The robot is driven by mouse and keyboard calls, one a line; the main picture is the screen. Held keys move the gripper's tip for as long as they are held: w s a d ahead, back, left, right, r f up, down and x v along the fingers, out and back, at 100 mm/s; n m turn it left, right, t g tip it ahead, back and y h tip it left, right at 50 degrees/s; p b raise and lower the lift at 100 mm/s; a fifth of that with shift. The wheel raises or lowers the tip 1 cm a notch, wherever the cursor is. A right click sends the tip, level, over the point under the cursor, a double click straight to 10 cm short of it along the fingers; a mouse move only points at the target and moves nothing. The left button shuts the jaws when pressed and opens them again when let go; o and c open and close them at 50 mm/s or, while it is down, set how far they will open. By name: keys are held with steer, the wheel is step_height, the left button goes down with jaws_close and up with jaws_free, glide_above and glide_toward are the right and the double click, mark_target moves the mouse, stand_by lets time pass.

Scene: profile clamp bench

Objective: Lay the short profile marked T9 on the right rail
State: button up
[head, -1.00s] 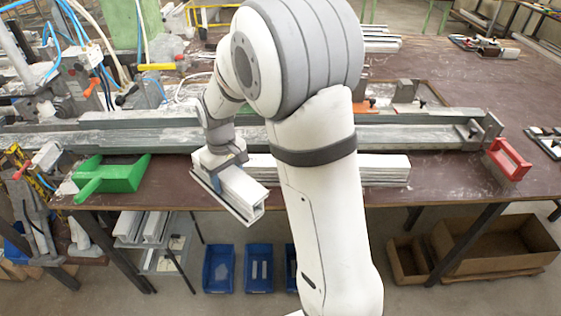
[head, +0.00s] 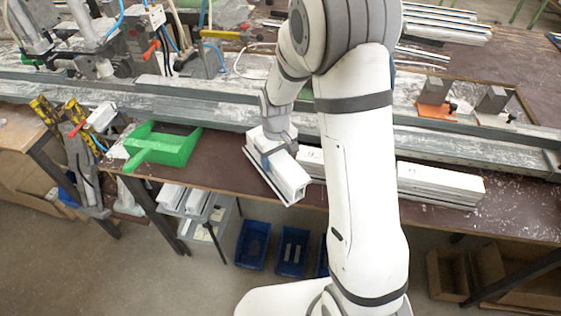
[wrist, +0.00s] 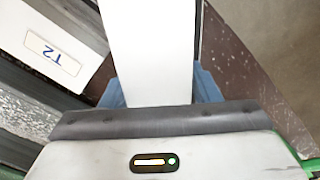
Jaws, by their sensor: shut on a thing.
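My gripper (head: 276,150) is shut on a short white hollow profile (head: 285,178), which points toward the front edge of the bench. In the wrist view the blue fingers of my gripper (wrist: 160,88) sit on either side of the plain white profile (wrist: 152,40). No mark shows on its visible face. A white profile labelled T2 (wrist: 55,38) lies left of it in the wrist view. Long grey rails (head: 215,105) run across the bench behind my gripper. I cannot tell which one is the right rail. I see no T9 mark.
A green dustpan (head: 176,150) lies left of my gripper at the bench's front edge. Stacked white profiles (head: 440,184) lie to the right, partly behind my arm. Blue bins (head: 253,245) stand below the bench.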

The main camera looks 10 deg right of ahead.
steer(key=shift+f, duration=1.15)
steer(key=shift+f, duration=0.1)
steer(key=o, duration=1.2)
